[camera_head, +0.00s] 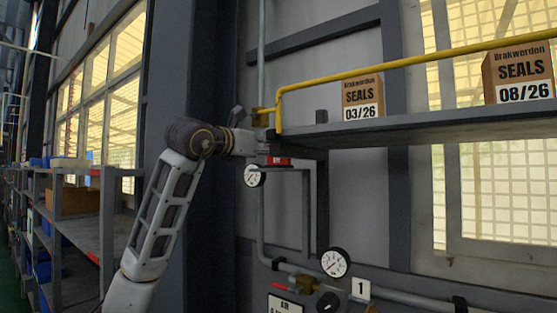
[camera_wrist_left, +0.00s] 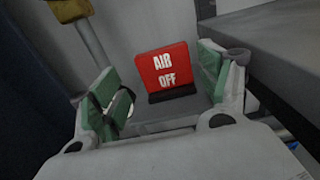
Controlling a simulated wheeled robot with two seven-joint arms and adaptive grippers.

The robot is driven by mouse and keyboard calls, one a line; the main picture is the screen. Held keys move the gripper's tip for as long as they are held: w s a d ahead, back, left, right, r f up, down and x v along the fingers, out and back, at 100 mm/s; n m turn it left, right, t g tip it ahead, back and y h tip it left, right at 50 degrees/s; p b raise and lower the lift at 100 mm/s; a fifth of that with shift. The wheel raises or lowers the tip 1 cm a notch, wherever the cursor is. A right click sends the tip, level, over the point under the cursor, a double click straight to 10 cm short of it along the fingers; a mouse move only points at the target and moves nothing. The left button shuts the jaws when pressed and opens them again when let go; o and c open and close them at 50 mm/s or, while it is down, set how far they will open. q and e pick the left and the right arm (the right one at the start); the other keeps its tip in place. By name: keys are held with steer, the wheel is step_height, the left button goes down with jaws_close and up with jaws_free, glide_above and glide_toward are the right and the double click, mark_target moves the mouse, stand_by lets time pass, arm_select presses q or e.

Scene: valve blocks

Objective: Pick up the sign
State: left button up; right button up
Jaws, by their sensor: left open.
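The red sign (camera_wrist_left: 165,68) with white "AIR OFF" lettering stands upright in a dark base in the left wrist view, on a grey surface. My left gripper (camera_wrist_left: 158,88) is open, its green-padded fingers on either side of the sign in that view; I see no contact. In the head view my left gripper (camera_head: 262,143) is at the left end of the shelf. A small red piece just below it looks like the sign (camera_head: 278,161), mostly hidden. My right gripper is not in view.
The grey shelf (camera_head: 430,130) holds two brown SEALS boxes, one "03/26" (camera_head: 362,98) and one "08/26" (camera_head: 518,76). A yellow pipe (camera_head: 400,66) runs above it. A pressure gauge (camera_head: 254,176) is close below my gripper; another gauge (camera_head: 335,262) is lower.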

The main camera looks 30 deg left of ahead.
mark_target(276, 165)
arm_select(q)
steer(key=shift+w, duration=0.1)
steer(key=shift+w+d+f+p, duration=0.15)
steer(key=shift+w+p, duration=0.1)
steer(key=shift+w, duration=0.4)
steer(key=shift+w+d+r+p, duration=0.15)
steer(key=shift+w+p, duration=0.15)
steer(key=shift+w, duration=0.3)
steer(key=shift+w+d+f+p, duration=0.15)
steer(key=shift+w+p, duration=0.1)
steer(key=shift+w, duration=1)
steer(key=c, duration=0.8)
steer(key=shift+r, duration=0.2)
